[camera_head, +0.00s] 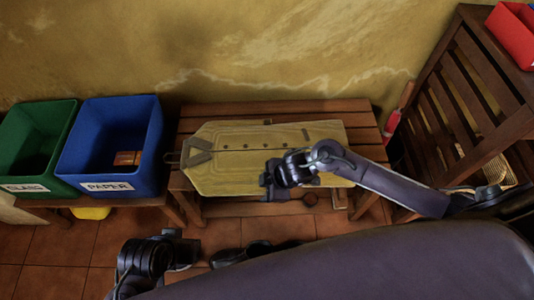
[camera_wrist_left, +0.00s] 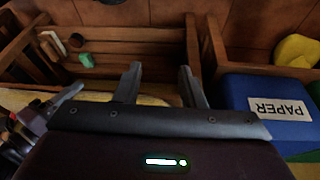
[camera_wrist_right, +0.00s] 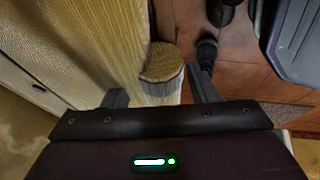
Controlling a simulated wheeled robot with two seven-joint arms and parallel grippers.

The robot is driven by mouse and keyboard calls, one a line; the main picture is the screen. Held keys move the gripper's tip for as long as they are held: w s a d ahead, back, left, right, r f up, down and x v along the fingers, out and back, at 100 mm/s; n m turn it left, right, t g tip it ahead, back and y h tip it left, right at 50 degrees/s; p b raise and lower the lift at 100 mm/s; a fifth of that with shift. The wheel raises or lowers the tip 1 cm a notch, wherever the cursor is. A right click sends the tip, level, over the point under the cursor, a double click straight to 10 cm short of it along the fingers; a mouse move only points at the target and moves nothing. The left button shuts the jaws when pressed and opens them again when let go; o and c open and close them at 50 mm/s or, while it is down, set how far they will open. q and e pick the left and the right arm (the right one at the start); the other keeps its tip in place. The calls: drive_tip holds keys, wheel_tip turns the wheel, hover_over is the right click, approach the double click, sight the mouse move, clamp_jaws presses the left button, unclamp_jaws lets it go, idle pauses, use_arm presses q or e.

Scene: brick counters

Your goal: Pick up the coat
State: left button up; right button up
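The coat (camera_head: 235,160) is pale yellow with dark buttons and lies flat on the wooden bench in the head view. A grey strap-like part is at its left end. My right gripper (camera_head: 272,184) is at the coat's near edge. In the right wrist view my right gripper (camera_wrist_right: 157,84) has its fingers apart, with a rounded end of the coat (camera_wrist_right: 162,64) between or just beyond them; I cannot tell whether they touch it. My left gripper (camera_wrist_left: 160,72) has its fingers apart and nothing between them. A strip of the coat shows behind it in the left wrist view.
The wooden bench (camera_head: 230,111) stands against the wall. A blue PAPER bin (camera_head: 110,173) and a green GLASS bin (camera_head: 30,178) stand to its left. A slatted wooden rack (camera_head: 470,90) with a red bin (camera_head: 515,35) on top is at right. Dark shoes (camera_head: 240,253) are on the tiled floor.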

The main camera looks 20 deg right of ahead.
clamp_jaws()
drive_tip(key=shift+w, duration=0.1)
drive_tip(key=shift+r, duration=0.1)
